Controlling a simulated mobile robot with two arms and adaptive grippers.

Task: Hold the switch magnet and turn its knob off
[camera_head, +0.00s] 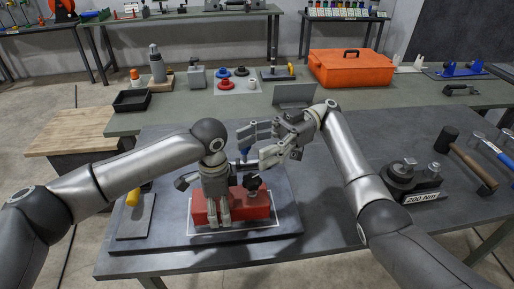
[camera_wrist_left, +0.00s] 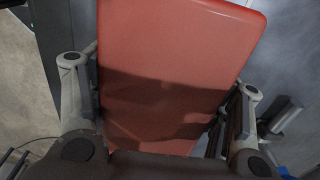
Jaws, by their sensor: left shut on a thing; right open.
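The switch magnet is a red block (camera_head: 257,207) on the dark plate at the front of the bench, with a dark knob (camera_head: 253,183) on its upper right part. My left gripper (camera_head: 218,214) is over its left half, shut on it. In the left wrist view the red body (camera_wrist_left: 180,50) fills the space between the two fingers (camera_wrist_left: 168,95); the knob does not show there. My right gripper (camera_head: 247,148) is open and empty, its fingers pointing left, above and behind the knob. It looks apart from the knob, though the exact gap cannot be told.
A 200 Nm fixture (camera_head: 412,178) and a hammer (camera_head: 465,158) are on the right. An orange toolbox (camera_head: 350,70) and a black tray (camera_head: 132,101) stand farther back. The bench front right is clear.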

